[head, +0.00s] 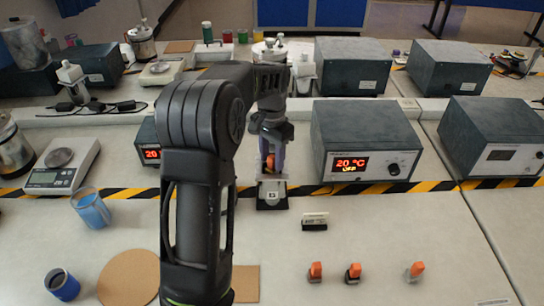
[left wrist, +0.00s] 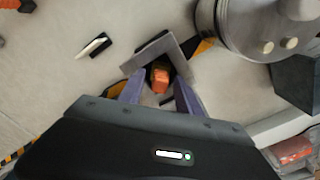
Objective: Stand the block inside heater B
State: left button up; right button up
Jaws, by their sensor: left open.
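My left gripper (head: 273,160) points down near the middle of the bench, with its purple fingers apart. An orange-topped block (head: 269,164) stands between the fingers, and it also shows in the left wrist view (left wrist: 160,78). A pale grey angled plate (left wrist: 154,51) borders the block there. Just below the gripper in the head view is a small dark-based unit (head: 271,198) with a white face marked B. The fingers and plate hide the block's lower part, so I cannot tell how it sits in the unit. My right gripper is not in view.
A large grey heater box (head: 367,140) reading 20 °C stands right of the gripper. A small label card (head: 314,221) and several orange-topped pieces (head: 353,273) are at the front. The front right bench is mostly clear.

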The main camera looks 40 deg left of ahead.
aim_at(272, 156)
pick_arm(q)
jog(key=shift+r, duration=0.45)
notch_tip(272, 156, up, 8)
jog(key=shift+f+b, duration=0.1)
jog(key=shift+b, duration=0.2)
notch_tip(272, 156, up, 4)
jog(key=shift+f+p, duration=0.15)
jog(key=shift+p, duration=1.05)
